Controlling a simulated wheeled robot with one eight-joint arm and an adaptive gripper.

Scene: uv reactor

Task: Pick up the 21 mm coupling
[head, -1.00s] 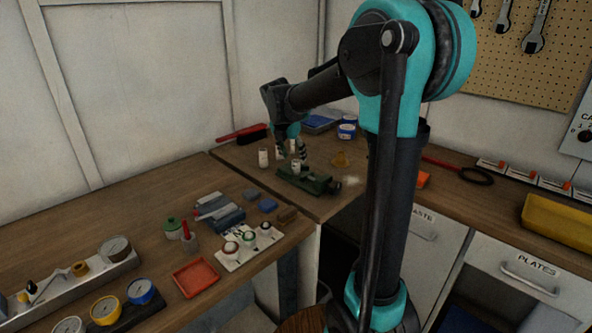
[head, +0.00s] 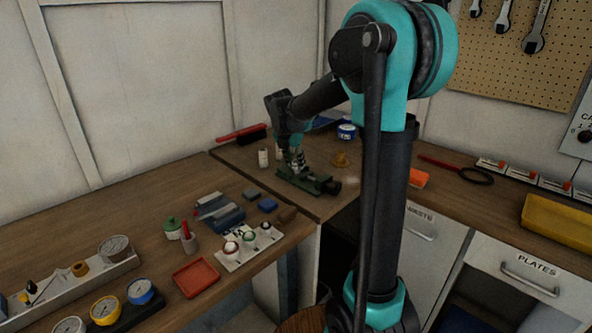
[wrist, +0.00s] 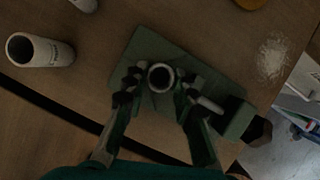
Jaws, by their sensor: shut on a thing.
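A pale, hollow coupling (wrist: 161,77) stands upright at the green vise (wrist: 180,50), its round open end facing the wrist camera. My gripper (wrist: 158,88) is shut on this coupling, one finger on each side. In the head view my gripper (head: 297,163) is down at the green vise (head: 322,186), and it largely hides the held coupling. No size marking is legible.
A further pale part (wrist: 86,4) is cut off at the top of the wrist view. White powder (wrist: 273,57) lies right of the vise. A blue-and-white tin (head: 347,131) and a yellow object (head: 340,160) stand behind. The bench edge is close in front of the vise.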

